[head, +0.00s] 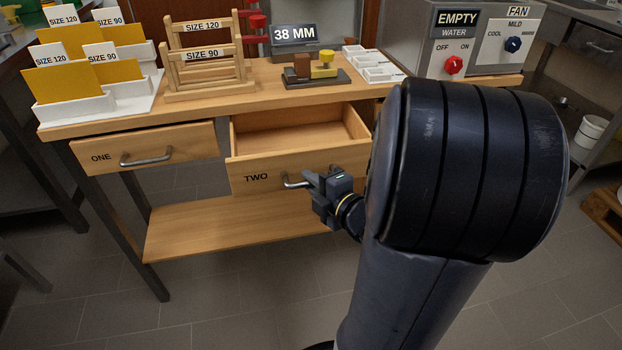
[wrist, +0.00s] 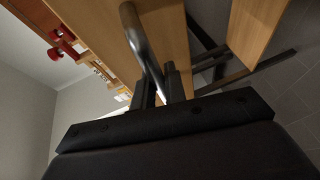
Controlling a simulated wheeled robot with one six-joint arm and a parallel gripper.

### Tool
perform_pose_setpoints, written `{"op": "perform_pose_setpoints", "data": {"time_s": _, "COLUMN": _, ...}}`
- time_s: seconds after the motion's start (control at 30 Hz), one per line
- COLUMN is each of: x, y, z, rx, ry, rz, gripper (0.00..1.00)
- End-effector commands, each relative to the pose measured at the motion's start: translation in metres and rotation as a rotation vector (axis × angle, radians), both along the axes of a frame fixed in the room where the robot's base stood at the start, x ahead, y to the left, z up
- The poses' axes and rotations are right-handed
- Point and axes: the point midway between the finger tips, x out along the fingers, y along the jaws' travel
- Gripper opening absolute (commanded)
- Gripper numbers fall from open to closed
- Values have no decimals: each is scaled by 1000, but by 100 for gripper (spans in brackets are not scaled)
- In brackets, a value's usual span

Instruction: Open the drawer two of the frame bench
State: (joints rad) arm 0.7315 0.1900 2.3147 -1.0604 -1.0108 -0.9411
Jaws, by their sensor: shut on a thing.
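Drawer two (head: 262,172), a wooden drawer labelled TWO, stands pulled out of the frame bench (head: 140,118), its empty inside showing. Its metal bar handle (head: 292,184) is on the front face. My gripper (head: 312,182) is at the handle and shut on it. In the wrist view the handle (wrist: 140,38) runs down between the two fingers (wrist: 160,88). My arm hides the right end of the drawer front. Drawer one (head: 146,148), labelled ONE, is at the left with its own bar handle and looks closed.
On the bench top are card holders (head: 90,100), a wooden rack (head: 205,72), a 38 MM sign (head: 293,40), a small block device (head: 315,72) and white trays (head: 373,65). A lower shelf (head: 215,222) lies under the drawers. The floor in front is clear.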

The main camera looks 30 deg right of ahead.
Motion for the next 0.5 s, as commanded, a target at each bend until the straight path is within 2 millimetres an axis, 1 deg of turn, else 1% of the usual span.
{"op": "perform_pose_setpoints", "data": {"time_s": 0.13, "x": 0, "y": 0, "z": -1, "rx": 1, "ry": 3, "rz": 0, "gripper": 0}}
{"op": "perform_pose_setpoints", "data": {"time_s": 0.17, "x": 0, "y": 0, "z": -1, "rx": 1, "ry": 3, "rz": 0, "gripper": 14}}
{"op": "perform_pose_setpoints", "data": {"time_s": 0.2, "x": 0, "y": 0, "z": -1, "rx": 1, "ry": 3, "rz": 1, "gripper": 17}}
{"op": "perform_pose_setpoints", "data": {"time_s": 0.4, "x": 0, "y": 0, "z": -1, "rx": 0, "ry": 1, "rz": 0, "gripper": 34}}
{"op": "perform_pose_setpoints", "data": {"time_s": 0.5, "x": 0, "y": 0, "z": 0, "rx": 0, "ry": 1, "rz": 0, "gripper": 34}}
